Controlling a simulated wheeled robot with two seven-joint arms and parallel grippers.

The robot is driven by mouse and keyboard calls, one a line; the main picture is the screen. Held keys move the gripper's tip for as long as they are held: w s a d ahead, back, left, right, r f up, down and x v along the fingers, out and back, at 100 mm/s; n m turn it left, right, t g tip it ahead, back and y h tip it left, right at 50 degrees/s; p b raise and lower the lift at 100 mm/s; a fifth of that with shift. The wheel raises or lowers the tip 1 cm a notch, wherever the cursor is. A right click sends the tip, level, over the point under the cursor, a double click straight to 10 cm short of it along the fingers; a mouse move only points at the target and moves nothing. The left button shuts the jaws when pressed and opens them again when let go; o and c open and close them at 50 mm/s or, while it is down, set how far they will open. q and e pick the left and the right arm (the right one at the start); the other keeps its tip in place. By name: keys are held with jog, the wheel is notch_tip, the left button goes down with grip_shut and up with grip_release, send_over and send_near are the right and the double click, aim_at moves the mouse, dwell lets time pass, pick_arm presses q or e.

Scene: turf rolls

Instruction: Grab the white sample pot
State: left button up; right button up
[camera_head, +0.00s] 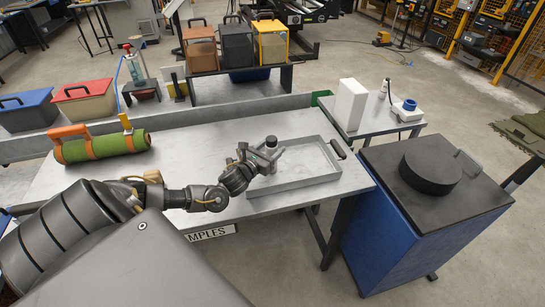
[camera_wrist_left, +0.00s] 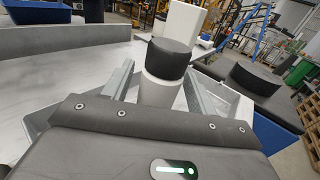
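The white sample pot (camera_head: 271,151) has a dark round lid and stands upright at the left part of the shallow grey tray (camera_head: 318,183). I cannot tell whether its base rests on the tray floor. In the left wrist view the pot (camera_wrist_left: 158,92) is between the two fingers of my left gripper (camera_wrist_left: 157,76). A gap shows between the left finger and the pot; the right finger is close to it. My left gripper (camera_head: 266,157) is open around the pot, and hides its lower part. My right gripper is not in view.
A green turf roll (camera_head: 105,146) with orange straps lies at the left of the table. A white block (camera_head: 351,104) stands on a side table behind. A blue cabinet (camera_head: 385,225) with a black round lid stands right. The table between roll and tray is clear.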

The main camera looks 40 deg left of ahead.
aim_at(268, 143)
pick_arm(q)
jog(key=c, duration=0.9)
jog(key=shift+r, duration=0.15)
jog(key=shift+r+b, duration=0.3)
jog(key=r, duration=0.1)
jog(key=r+b, duration=0.1)
jog(key=shift+s+r, duration=0.2)
jog(key=shift+r, duration=0.1)
jog(key=s+a+r+b, duration=0.1)
jog(key=s+r+b, duration=0.2)
jog(key=s+r, duration=0.6)
jog(key=s, duration=0.4)
jog(key=shift+s+r, duration=0.25)
jog(key=shift+r, duration=0.05)
